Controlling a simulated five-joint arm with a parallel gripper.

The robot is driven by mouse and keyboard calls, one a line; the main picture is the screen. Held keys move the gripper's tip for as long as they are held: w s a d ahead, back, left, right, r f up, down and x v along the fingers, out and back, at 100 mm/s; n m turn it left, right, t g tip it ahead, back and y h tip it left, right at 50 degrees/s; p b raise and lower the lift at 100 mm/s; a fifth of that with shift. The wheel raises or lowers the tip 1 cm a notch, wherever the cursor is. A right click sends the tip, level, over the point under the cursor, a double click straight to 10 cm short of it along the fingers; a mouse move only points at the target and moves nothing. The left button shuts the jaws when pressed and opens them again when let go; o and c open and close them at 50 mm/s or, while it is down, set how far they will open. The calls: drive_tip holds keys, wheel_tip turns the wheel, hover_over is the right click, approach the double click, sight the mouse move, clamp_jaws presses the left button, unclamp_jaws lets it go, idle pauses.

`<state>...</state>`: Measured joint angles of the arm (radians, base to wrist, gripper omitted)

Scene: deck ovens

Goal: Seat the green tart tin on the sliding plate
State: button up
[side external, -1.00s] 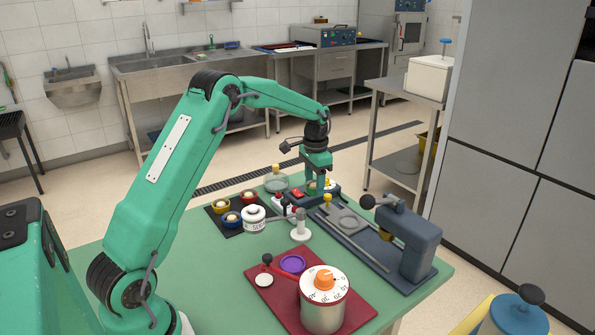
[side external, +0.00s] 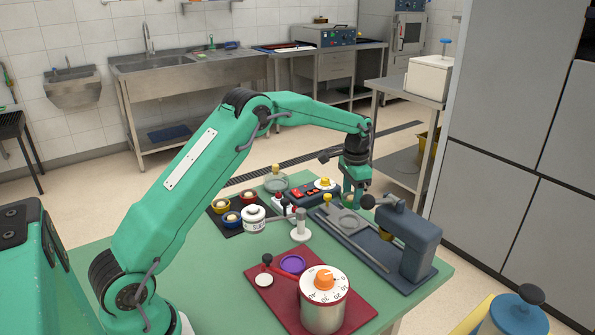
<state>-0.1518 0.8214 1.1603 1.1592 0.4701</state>
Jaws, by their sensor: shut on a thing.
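My gripper (side external: 351,200) is shut, low over the far end of the dark slide rig on the green table. The thing in its jaws is small and mostly hidden; it looks like the green tart tin, hard to tell from my green gripper. The sliding plate (side external: 347,221), grey with a round seat, lies on the rig just below and in front of the jaws. The seat looks empty. I cannot tell the exact gap between the jaws and the plate.
The press head (side external: 419,243) with a black-knobbed lever stands right of the plate. A yellow knob (side external: 327,198) is at its left. A button box (side external: 312,193), a white post (side external: 300,229) and a mat with tins (side external: 240,234) lie left. A dial timer (side external: 323,300) stands on a red board in front.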

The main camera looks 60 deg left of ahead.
sight(349, 222)
drive_tip(key=shift+f, duration=2.55)
drive_tip(key=shift+f, duration=0.55)
drive_tip(key=o, duration=0.7)
drive_tip(key=shift+r, duration=0.1)
drive_tip(key=shift+r, duration=5.45)
